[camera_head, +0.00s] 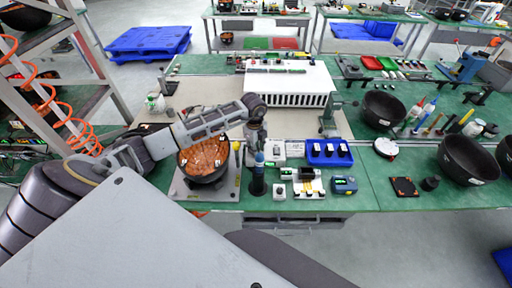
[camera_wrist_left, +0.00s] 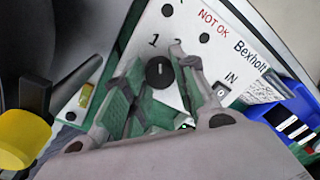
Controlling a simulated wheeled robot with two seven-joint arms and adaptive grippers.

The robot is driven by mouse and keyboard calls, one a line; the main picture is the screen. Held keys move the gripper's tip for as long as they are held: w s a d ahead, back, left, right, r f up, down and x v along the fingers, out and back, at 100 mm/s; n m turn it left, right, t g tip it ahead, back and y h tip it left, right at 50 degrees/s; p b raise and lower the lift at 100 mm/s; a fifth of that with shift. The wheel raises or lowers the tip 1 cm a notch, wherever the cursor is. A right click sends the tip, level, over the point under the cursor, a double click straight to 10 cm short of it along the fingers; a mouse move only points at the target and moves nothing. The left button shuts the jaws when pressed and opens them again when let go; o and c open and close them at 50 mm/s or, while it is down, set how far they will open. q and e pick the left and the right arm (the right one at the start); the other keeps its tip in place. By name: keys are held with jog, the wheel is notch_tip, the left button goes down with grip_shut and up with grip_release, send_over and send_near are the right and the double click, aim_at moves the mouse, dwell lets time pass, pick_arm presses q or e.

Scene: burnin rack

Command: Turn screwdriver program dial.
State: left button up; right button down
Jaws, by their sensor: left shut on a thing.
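The white screwdriver controller box (camera_head: 295,148) stands on the green table, right of my left gripper. In the left wrist view its white face (camera_wrist_left: 188,22) shows "NOT OK", "1", "2", "IN" and "Bexholt". The black round program dial (camera_wrist_left: 160,72) with a light pointer mark sits on that face. My left gripper (camera_head: 258,146) reaches down at the box's left side. In the left wrist view its green-padded fingers (camera_wrist_left: 158,75) stand on either side of the dial and are shut on it. The dial is hidden in the head view. My right gripper is not in view.
A dark bowl of copper-coloured parts (camera_head: 204,160) stands left of the gripper. A blue tray (camera_head: 328,162) with black pieces is just right of the box. A blue-and-black screwdriver (camera_head: 258,178) stands upright in front. Small devices (camera_head: 310,186) lie near the table's front edge.

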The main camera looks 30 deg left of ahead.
pick_arm(q)
jog(key=shift+n, duration=0.7)
jog(key=o, duration=1.1)
jog(key=shift+c, duration=0.2)
jog(key=shift+r, duration=0.1)
notch_tip(320, 180, up, 12)
jog(key=shift+s, duration=0.35)
jog(key=shift+d, duration=0.1)
